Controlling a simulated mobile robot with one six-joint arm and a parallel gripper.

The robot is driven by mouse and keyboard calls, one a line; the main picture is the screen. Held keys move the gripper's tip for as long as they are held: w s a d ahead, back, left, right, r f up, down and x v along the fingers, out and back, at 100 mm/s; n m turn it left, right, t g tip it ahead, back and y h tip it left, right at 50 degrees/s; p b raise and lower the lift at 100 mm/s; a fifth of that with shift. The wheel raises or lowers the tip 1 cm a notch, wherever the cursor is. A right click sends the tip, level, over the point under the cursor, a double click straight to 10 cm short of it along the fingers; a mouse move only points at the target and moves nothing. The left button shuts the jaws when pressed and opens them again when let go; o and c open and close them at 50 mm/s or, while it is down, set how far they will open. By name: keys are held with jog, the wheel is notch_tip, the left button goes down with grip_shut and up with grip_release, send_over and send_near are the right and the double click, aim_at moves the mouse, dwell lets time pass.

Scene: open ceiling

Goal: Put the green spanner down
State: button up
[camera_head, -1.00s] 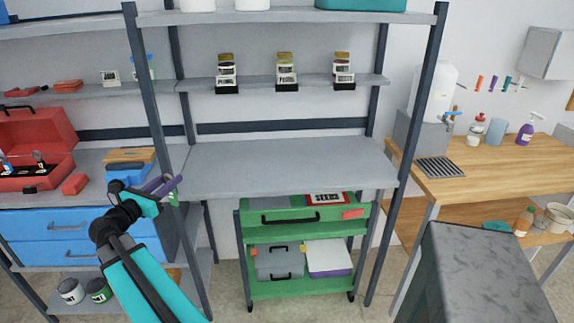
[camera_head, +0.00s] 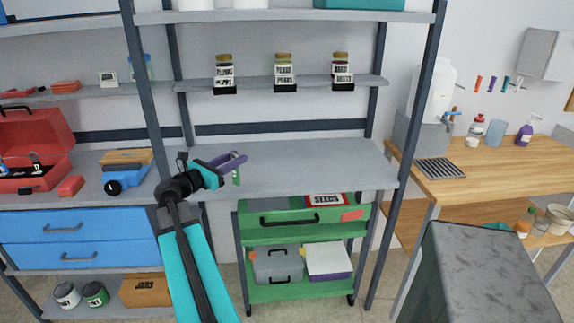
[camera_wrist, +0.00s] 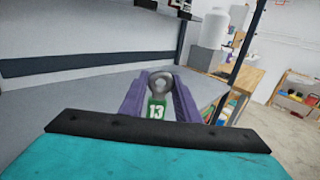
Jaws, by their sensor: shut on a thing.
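My gripper (camera_head: 234,160) has purple fingers and is over the left part of the bare grey middle shelf in the head view. It is shut on the green spanner (camera_head: 236,177), whose green part hangs just below the fingers. In the wrist view the spanner (camera_wrist: 156,107) sits between the purple fingers (camera_wrist: 158,97). Its grey ring end points up, and its green handle is marked 13. The lower part of the spanner is hidden behind my gripper's body. I cannot tell whether the spanner touches the shelf (camera_head: 300,163).
Several labelled jars (camera_head: 285,72) stand on the narrow shelf above. An open red toolbox (camera_head: 35,150) and a blue tool (camera_head: 122,180) are to the left. A dark shelf post (camera_head: 155,110) stands near my arm. A green cart (camera_head: 300,222) is below. The middle shelf is otherwise clear.

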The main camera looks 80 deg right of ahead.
jog(key=w+f+p+x, duration=0.1)
jog(key=p+x, duration=0.1)
jog(key=x, duration=1.4)
jog(key=shift+w+d+f+p, duration=0.25)
jog(key=shift+w+d+p, duration=0.05)
jog(key=shift+p, duration=0.05)
jog(key=shift+f+p, duration=0.45)
jog(key=shift+f, duration=1.3)
jog(key=shift+f, duration=0.15)
jog(key=o, duration=1.1)
